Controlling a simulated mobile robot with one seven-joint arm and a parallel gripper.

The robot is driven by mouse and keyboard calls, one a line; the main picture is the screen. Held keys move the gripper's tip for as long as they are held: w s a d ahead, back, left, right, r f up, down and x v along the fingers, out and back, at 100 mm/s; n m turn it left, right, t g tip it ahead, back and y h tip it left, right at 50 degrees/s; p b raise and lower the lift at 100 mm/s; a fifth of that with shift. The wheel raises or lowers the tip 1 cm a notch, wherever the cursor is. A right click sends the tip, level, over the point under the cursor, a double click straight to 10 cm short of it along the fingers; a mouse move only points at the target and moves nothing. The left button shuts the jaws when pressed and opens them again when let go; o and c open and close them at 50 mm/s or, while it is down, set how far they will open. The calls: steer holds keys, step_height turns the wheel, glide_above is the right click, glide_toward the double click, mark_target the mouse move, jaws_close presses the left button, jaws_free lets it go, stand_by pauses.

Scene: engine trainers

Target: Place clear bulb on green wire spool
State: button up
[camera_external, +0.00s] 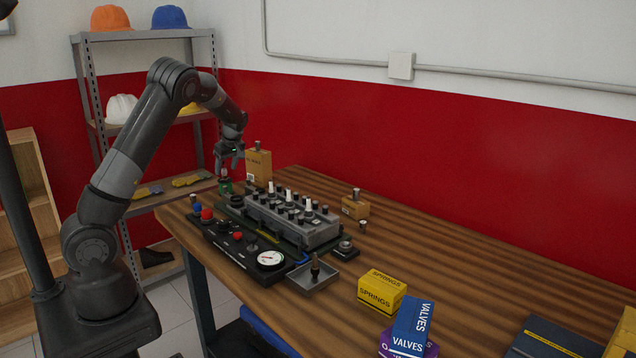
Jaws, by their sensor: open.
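A small green spool (225,187) stands at the far left end of the wooden table, beside the engine trainer board. My gripper (230,170) points down with its fingers apart, just above the spool. A small greyish shape shows at the spool's top, under the fingers; it is too small to tell whether it is the clear bulb. I cannot make out the clear bulb for certain anywhere else. Nothing is clearly held between the fingers.
The engine block (292,222) with upright pins stands right of the spool, with a gauge panel (270,258) in front. A cardboard box (258,168) stands close behind my gripper. A metal tray (313,278), a yellow springs box (381,291) and a blue valves box (412,327) lie nearer.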

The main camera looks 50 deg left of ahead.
steer(key=v, duration=0.9)
steer(key=s+d+r+m+t+h, duration=0.2)
steer(key=s+d+r+m, duration=0.2)
steer(key=s+d+m, duration=0.35)
steer(key=s+d+r+m+t+h, duration=0.2)
steer(key=s+d+r+m, duration=0.2)
steer(key=s+d, duration=0.55)
steer(key=s+d+f+m+t, duration=0.1)
steer(key=s+d+m+t, duration=0.1)
steer(key=s+d+m, duration=0.6)
steer(key=shift+s+d+f+h, duration=0.3)
steer(key=shift+s+d, duration=0.6)
steer(key=shift+s, duration=2)
